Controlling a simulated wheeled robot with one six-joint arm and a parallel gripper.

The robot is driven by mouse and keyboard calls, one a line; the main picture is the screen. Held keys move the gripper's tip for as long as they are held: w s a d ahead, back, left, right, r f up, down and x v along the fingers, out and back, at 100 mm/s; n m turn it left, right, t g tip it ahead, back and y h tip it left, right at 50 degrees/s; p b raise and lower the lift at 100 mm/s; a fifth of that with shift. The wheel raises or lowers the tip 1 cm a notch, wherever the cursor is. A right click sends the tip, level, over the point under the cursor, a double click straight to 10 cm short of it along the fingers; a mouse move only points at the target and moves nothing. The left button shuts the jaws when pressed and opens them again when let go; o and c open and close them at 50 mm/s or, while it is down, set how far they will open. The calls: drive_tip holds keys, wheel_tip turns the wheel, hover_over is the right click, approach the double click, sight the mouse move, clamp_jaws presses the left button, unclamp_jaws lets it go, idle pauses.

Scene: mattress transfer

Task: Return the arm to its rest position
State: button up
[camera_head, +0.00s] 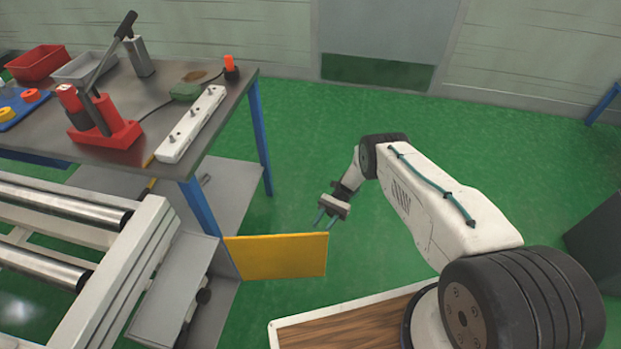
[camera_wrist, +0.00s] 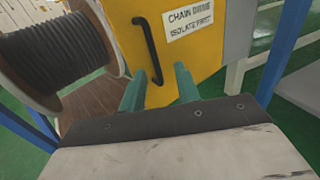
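My gripper (camera_head: 325,222) hangs at the end of my arm, low over the green floor and just beyond the yellow cabinet's top right corner. In the wrist view its two teal fingers (camera_wrist: 158,90) are apart with nothing between them. My white arm reaches out from the lower right of the head view, bent down at its far joint. The yellow cabinet (camera_wrist: 185,60), with a black handle and a "chain drive, isolate first" label, lies beyond the fingers; its yellow top also shows in the head view (camera_head: 280,256). I cannot tell the exact gap between fingers and cabinet.
A grey workbench (camera_head: 115,162) with a red tool, a white strip and trays stands at upper left. A roller conveyor (camera_head: 120,270) is at lower left. A cable reel (camera_wrist: 55,50) is at left in the wrist view. Green floor (camera_head: 500,150) is clear beyond my arm.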

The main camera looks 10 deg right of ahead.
drive_tip(key=s+f+h, duration=0.1)
drive_tip(key=s+f, duration=0.1)
drive_tip(key=s, duration=0.2)
drive_tip(key=s+d+r+n+t+h, duration=0.1)
drive_tip(key=d+r+n+t+h, duration=0.2)
drive_tip(key=r, duration=1.7)
drive_tip(key=d+r+n+t+h, duration=0.1)
drive_tip(key=d+r+n+h, duration=0.3)
drive_tip(key=r, duration=1.6)
drive_tip(key=s+r+n+t+h, duration=0.1)
drive_tip(key=s+r+t+h, duration=0.3)
drive_tip(key=s+r+t, duration=0.6)
drive_tip(key=s+r, duration=1.2)
drive_tip(key=s, duration=0.2)
drive_tip(key=shift+d+n+h, duration=0.3)
drive_tip(key=shift+d+n, duration=0.1)
drive_tip(key=shift+d+r, duration=0.1)
drive_tip(key=shift+d, duration=0.05)
